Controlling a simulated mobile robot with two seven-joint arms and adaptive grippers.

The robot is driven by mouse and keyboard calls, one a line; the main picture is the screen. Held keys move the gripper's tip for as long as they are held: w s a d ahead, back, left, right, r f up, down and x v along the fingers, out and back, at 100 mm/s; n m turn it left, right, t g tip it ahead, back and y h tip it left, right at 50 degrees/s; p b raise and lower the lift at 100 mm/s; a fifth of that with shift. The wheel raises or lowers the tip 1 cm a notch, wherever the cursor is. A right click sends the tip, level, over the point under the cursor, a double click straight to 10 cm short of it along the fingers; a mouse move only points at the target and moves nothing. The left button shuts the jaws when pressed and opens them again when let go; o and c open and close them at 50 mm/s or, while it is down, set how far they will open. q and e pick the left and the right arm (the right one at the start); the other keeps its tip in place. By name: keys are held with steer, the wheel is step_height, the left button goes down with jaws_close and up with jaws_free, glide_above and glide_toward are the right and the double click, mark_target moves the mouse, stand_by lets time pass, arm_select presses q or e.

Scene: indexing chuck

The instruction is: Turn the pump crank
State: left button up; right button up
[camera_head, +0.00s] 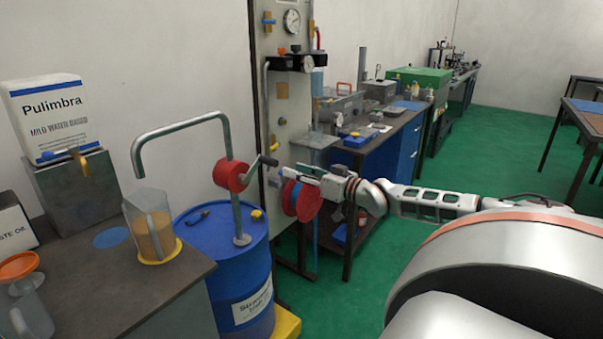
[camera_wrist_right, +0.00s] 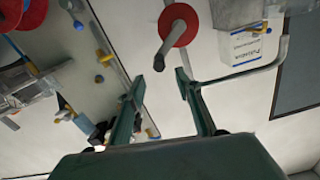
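The pump has a red round body (camera_head: 230,176) on a grey pipe that stands in a blue drum (camera_head: 222,238). Its grey crank (camera_head: 262,161) sticks out to the right of the body, with a dark end. My right gripper (camera_head: 290,172) is just right of the crank, apart from it. In the right wrist view my right gripper (camera_wrist_right: 160,77) is open, with nothing between its fingers. The crank (camera_wrist_right: 171,42) points toward it from the red pump body (camera_wrist_right: 180,25), its dark end just beyond the fingertips. My left gripper is not in view.
A clear jug (camera_head: 150,226) with amber liquid stands below the spout on the left bench (camera_head: 98,268). A red and blue reel (camera_head: 307,203) is close below my right gripper. A panel with gauges (camera_head: 284,80) rises behind. Green floor (camera_head: 400,261) is open at right.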

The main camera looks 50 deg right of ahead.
steer(key=shift+s, duration=0.6)
steer(key=shift+d, duration=0.1)
stand_by(1.7)
